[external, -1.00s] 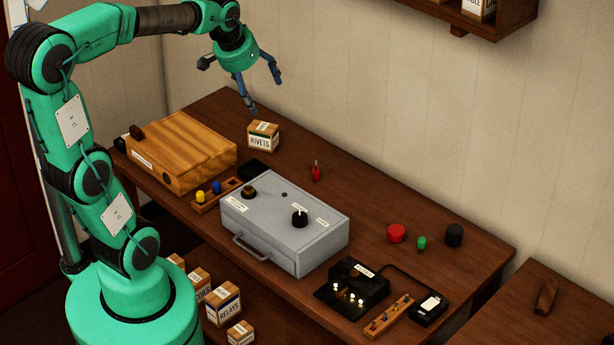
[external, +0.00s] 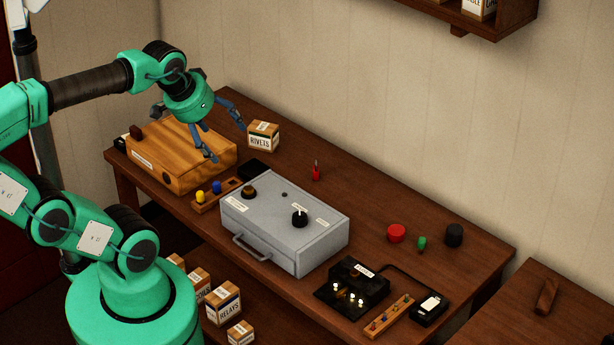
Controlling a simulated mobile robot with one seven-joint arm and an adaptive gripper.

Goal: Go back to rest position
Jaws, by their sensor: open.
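My gripper (external: 222,140) is open and empty. Its blue fingers are spread and point down, in front of the wooden box and close to the rivets box in the picture. I cannot tell the exact height of the fingertips above the box and table.
A grey metal case (external: 270,210) with knobs stands mid-table (external: 375,205). Near it are the rivets box (external: 263,136), a rack with yellow and blue pegs (external: 214,194), a red item (external: 316,172), several caps and a black switch unit (external: 358,285). A shelf (external: 470,15) hangs upper right.

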